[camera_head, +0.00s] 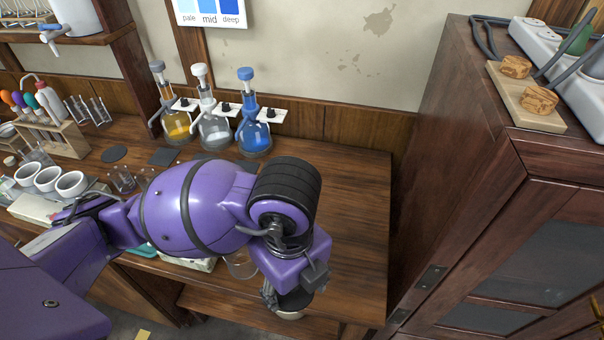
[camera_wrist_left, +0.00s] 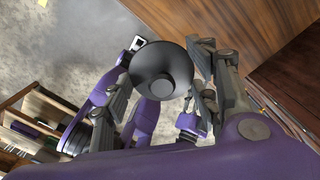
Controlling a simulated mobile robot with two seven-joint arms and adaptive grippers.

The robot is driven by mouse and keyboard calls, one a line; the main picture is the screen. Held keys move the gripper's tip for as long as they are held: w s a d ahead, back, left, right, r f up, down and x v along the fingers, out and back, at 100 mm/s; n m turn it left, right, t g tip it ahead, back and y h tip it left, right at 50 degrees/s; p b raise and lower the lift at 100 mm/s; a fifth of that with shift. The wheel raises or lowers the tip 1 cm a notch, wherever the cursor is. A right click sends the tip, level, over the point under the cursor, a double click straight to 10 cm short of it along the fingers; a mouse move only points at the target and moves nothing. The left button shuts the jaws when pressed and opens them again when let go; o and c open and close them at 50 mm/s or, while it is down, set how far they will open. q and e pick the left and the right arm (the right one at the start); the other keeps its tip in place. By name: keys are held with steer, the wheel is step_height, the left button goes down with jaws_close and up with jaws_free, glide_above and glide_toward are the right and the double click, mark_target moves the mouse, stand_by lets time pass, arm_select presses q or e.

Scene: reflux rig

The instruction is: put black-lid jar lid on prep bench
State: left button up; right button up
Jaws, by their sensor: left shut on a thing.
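My left gripper (camera_head: 288,297) reaches over the front right part of the prep bench (camera_head: 350,240), near its front edge. It is shut on the black lid (camera_wrist_left: 162,70), which shows in the left wrist view as a dark round dome with a small knob, between the two fingers. In the head view the dark lid (camera_head: 295,301) is partly hidden by the gripper, and a pale rounded edge shows just under it. I cannot tell whether it touches anything. My right gripper is not in view.
Three flasks with blue, clear and yellow liquid (camera_head: 254,136) stand at the back of the bench. A clear glass vessel (camera_head: 241,266) is partly behind my arm. The bench's right side is clear, beside a tall cabinet (camera_head: 470,150).

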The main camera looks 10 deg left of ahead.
arm_select(q)
steer(key=w+a+f, duration=0.1)
steer(key=w+f, duration=0.1)
steer(key=w+a+f+b, duration=0.1)
steer(key=w+f, duration=0.1)
steer(key=w+a+f, duration=0.1)
steer(key=w+f, duration=0.1)
steer(key=shift+w+a+f, duration=0.15)
steer(key=shift+w+f, duration=0.05)
steer(key=shift+w, duration=0.2)
steer(key=shift+w+a+f, duration=0.1)
steer(key=shift+w+f, duration=0.25)
steer(key=shift+w+a+f, duration=0.1)
steer(key=shift+w+f, duration=0.1)
steer(key=shift+f, duration=0.1)
step_height(320, 180, down, 3)
steer(key=shift+w+r+b, duration=0.1)
steer(key=shift+r+b, duration=0.1)
steer(key=shift+b, duration=0.2)
steer(key=shift+f, duration=0.35)
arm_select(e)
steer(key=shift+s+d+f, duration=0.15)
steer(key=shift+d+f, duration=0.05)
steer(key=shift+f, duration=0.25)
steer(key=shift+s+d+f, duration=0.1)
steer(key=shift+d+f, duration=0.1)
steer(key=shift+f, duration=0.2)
